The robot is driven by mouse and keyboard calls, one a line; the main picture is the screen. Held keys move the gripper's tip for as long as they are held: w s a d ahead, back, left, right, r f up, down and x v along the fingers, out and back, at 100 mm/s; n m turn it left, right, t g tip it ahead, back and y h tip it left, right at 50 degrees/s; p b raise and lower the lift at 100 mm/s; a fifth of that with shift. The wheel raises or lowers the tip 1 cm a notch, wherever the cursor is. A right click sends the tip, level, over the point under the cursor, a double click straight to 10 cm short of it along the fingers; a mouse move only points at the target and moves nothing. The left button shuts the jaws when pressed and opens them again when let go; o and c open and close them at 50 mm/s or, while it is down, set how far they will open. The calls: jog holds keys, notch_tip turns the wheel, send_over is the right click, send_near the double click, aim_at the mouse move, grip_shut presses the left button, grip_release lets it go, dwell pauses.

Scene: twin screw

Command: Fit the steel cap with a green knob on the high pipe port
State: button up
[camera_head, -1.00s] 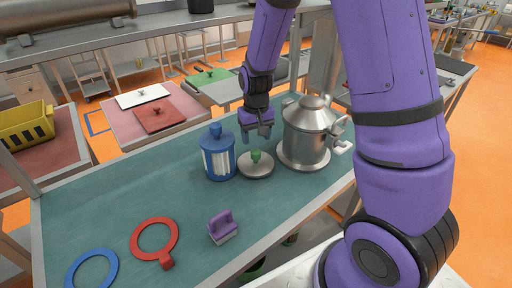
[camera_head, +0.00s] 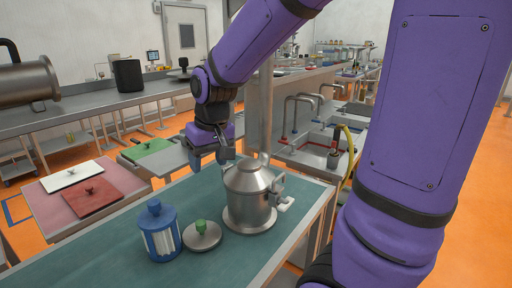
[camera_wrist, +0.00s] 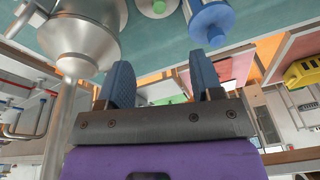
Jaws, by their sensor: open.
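The steel cap with a green knob (camera_head: 202,235) lies flat on the green table top (camera_head: 110,255), knob up, between the blue canister and the steel vessel. It also shows, partly cut off, at the top of the wrist view (camera_wrist: 156,7). My gripper (camera_head: 211,162) is open and empty, above the table behind the cap and left of the vessel's lid. In the wrist view the fingers (camera_wrist: 161,75) are spread with nothing between them. A large steel pipe (camera_head: 28,82) with a flanged end is at far left; I cannot tell whether it is the high port.
The steel vessel (camera_head: 248,200) stands right of the cap, close to my gripper. A blue canister (camera_head: 158,232) stands left of the cap. A red board (camera_head: 92,198) and a white board (camera_head: 72,176) lie on a side table. Sinks (camera_head: 325,140) are behind right.

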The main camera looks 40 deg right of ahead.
jog(key=s+r+t, duration=0.1)
jog(key=s+r, duration=0.3)
jog(key=s, duration=0.4)
jog(key=s+r+t, duration=0.2)
jog(key=s+r, duration=0.2)
jog(key=s, duration=0.3)
jog(key=shift+s+d+r+n, duration=0.15)
jog(key=shift+s+r+n, duration=0.25)
jog(key=shift+o, duration=0.4)
jog(key=shift+s, duration=0.3)
